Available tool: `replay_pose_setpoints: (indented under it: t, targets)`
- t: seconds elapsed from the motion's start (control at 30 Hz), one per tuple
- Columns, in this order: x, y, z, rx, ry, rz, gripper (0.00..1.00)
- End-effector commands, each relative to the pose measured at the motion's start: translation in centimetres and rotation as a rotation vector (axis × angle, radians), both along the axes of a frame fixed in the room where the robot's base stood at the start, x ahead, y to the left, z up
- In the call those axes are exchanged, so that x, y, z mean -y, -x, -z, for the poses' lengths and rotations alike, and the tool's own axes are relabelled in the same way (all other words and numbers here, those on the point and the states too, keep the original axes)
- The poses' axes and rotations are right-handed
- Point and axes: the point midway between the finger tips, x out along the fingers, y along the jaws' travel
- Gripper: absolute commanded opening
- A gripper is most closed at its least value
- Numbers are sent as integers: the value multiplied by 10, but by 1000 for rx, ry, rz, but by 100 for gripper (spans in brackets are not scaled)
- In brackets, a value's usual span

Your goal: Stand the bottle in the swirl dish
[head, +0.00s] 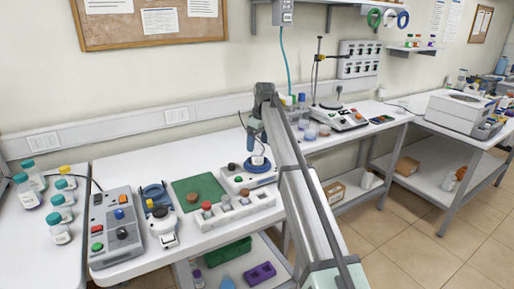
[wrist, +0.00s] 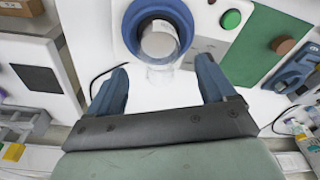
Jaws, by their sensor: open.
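The blue swirl dish (head: 262,179) sits on a grey-white device on the bench in the head view. In the wrist view it is a dark blue ring (wrist: 128,24). A small clear bottle with a pale round end (wrist: 159,43) stands out from the dish, its lower part over the ring; I cannot tell whether it is fully upright. It shows as a small white shape in the head view (head: 258,160). My gripper (wrist: 162,66) is open, its two blue fingers apart on either side below the bottle, with no visible contact. In the head view my gripper (head: 256,146) is just above the dish.
A grey control box (head: 117,229) and teal-capped bottles (head: 57,228) stand further left. My arm covers part of the bench to the right.

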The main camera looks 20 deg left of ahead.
Motion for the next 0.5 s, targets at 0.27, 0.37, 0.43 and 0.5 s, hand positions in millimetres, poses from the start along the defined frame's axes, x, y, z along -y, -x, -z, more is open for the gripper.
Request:
replay_pose_setpoints:
  t: [0.27, 0.37, 0.43, 0.5]
  targets:
    - [7, 2, -53, 1, -1, 0, 84]
    - [9, 3, -68, 2, -1, 0, 84]
    - [10, 3, -75, 1, -1, 0, 84]
    - [11, 4, -81, 0, 0, 0, 84]
